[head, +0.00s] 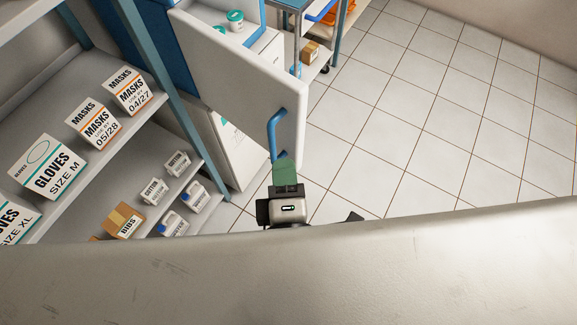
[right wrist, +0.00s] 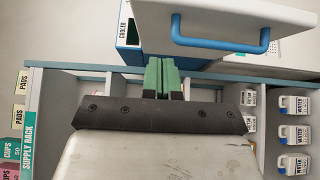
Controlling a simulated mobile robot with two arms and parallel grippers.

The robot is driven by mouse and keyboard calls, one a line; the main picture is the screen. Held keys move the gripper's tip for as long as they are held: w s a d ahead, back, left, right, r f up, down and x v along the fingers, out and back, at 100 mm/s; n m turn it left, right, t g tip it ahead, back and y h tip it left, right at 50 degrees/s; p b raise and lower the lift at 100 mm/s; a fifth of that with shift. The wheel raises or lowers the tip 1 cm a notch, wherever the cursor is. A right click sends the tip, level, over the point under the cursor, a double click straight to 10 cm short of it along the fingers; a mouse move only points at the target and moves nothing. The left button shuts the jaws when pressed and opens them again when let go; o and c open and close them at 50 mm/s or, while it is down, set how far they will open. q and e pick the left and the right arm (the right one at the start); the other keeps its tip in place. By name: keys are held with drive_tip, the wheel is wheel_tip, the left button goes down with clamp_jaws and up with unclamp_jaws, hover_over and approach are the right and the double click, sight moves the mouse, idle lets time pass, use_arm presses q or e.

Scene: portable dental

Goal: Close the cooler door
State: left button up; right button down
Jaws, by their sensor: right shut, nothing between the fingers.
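The cooler door (head: 235,70) is a white panel standing open in the head view, with a blue bar handle (head: 274,135) near its free edge. The right wrist view shows the door (right wrist: 245,18) and its blue handle (right wrist: 225,44) at the top. The cooler's opening shows behind the door, with teal-lidded tubs (head: 235,17) inside. My right gripper (head: 285,170) has its green fingertips shut and empty, at the handle's lower end in the head view. In the right wrist view the fingertips (right wrist: 160,72) are left of the handle. I cannot tell whether they touch the door. My left gripper is not in view.
A supply rack (head: 115,140) with boxes of masks, gloves and bottles stands at the left, close to the door. A blue-framed cart (head: 330,45) stands at the back. Tiled floor (head: 430,110) is clear at the right.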

drive_tip(key=p, duration=0.2)
approach(294, 108)
drive_tip(key=w+a, duration=0.3)
drive_tip(key=w, duration=0.1)
drive_tip(key=shift+w+d+p, duration=0.6)
drive_tip(key=shift+w+d, duration=0.35)
drive_tip(key=shift+d, duration=0.05)
drive_tip(key=shift+w+d, duration=0.35)
drive_tip(key=shift+d, duration=0.1)
